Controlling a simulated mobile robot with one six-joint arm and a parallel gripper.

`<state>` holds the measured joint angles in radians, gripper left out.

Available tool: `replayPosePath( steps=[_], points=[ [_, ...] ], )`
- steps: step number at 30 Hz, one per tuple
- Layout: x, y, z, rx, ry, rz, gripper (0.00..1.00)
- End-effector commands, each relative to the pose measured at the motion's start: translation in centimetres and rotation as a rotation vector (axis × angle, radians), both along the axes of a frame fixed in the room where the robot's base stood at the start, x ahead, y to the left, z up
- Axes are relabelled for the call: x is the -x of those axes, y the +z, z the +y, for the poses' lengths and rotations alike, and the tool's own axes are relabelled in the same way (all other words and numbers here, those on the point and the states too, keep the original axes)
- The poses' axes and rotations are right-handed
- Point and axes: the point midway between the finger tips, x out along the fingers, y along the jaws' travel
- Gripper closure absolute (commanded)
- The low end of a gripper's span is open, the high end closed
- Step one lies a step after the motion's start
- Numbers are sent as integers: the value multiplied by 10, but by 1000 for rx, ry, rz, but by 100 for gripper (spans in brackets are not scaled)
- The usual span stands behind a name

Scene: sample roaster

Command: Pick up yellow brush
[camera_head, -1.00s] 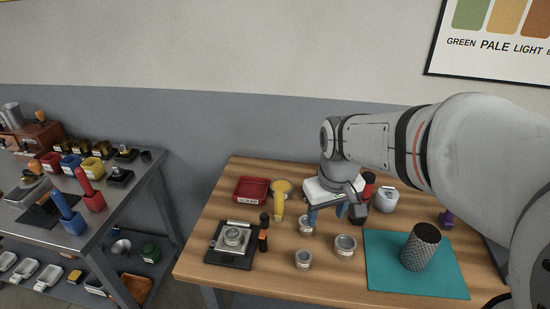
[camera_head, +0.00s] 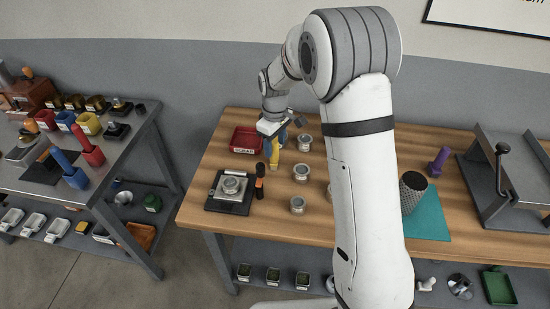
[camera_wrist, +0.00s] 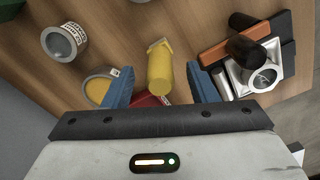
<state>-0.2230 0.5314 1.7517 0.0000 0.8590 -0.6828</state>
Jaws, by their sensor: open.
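The yellow brush (camera_head: 274,157) is on the wooden table, right of the red tray (camera_head: 245,141). In the wrist view the brush (camera_wrist: 160,68) lies in the gap between my two blue fingers. My gripper (camera_head: 279,138) is above the far part of the brush and partly covers it in the head view. In the wrist view my gripper (camera_wrist: 160,84) is open, with a finger on each side of the brush and visible room on both sides. I cannot tell the exact height between the fingertips and the brush.
A dark-handled tool (camera_head: 260,182) and a scale with a metal dish (camera_head: 230,188) stand near the brush. Several small tins (camera_head: 298,204) are to its right. In the wrist view a yellow-filled dish (camera_wrist: 97,88) is beside the left finger. The teal mat (camera_head: 428,220) is farther right.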

Motion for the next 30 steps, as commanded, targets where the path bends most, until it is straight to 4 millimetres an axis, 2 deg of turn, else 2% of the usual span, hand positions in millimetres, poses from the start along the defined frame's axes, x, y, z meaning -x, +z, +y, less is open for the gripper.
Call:
replayPosePath(
  steps=[6,9,17,30],
  points=[
    [-2,-32,3,0,0,3,48],
    [-2,-42,3,0,0,1,48],
    [-2,-46,3,0,0,0,48],
    [-2,-45,4,0,1,0,82]
  ],
)
